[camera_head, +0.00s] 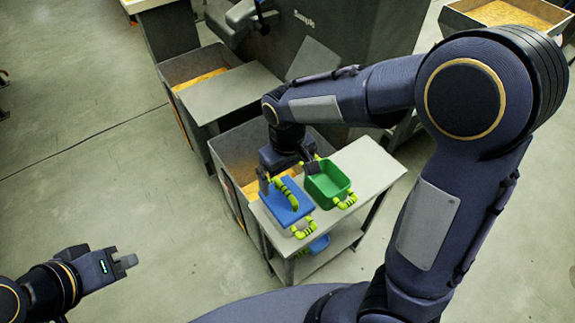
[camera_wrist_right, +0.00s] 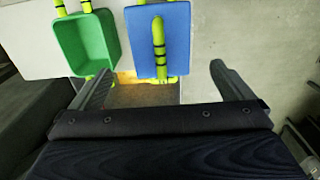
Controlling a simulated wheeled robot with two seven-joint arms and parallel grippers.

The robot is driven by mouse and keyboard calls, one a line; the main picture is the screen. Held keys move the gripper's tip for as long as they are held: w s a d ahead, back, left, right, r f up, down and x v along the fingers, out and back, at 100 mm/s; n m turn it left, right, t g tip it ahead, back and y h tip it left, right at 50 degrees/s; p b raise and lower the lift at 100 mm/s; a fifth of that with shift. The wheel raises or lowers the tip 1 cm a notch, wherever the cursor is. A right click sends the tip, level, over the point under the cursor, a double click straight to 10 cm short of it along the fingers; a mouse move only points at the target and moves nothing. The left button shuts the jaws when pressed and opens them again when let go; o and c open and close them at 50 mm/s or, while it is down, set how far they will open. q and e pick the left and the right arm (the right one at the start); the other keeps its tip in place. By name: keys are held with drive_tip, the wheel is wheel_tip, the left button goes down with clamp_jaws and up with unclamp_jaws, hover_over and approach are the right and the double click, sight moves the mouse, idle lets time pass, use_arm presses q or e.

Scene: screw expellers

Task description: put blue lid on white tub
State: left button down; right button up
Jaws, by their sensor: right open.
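The blue lid (camera_head: 287,207) is a flat plate with a yellow-green bar handle with dark bands on top. It lies on the pale table near its left edge and also shows in the right wrist view (camera_wrist_right: 178,40). Yellow-green handles stick out from under two of its ends; whatever they belong to is hidden. I cannot make out a white tub. My right gripper (camera_head: 288,172) is open and empty, at the lid's far end; in the wrist view its fingers (camera_wrist_right: 161,72) are spread wider than the lid. My left gripper (camera_head: 122,262) is away at lower left, over the floor.
A green tub (camera_head: 325,183) with yellow-green handles stands right beside the lid. The pale table (camera_head: 372,165) has free room to the right. An open grey bin (camera_head: 240,152) adjoins its left side. A blue object (camera_head: 318,244) is on the lower shelf.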

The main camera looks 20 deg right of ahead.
wheel_tip(320, 180, up, 2)
drive_tip(key=shift+r, duration=0.1)
drive_tip(key=s+d+r+m+t+y, duration=0.2)
drive_tip(key=s+d+r+m+t, duration=0.1)
drive_tip(key=s, duration=0.5)
drive_tip(key=s+d+r+m+t+y, duration=0.1)
drive_tip(key=s+d+r+m+t, duration=0.1)
drive_tip(key=s+d, duration=0.4)
drive_tip(key=shift+s+r+m+t+y, duration=0.4)
drive_tip(key=shift+s+r, duration=0.3)
drive_tip(key=shift+s, duration=0.2)
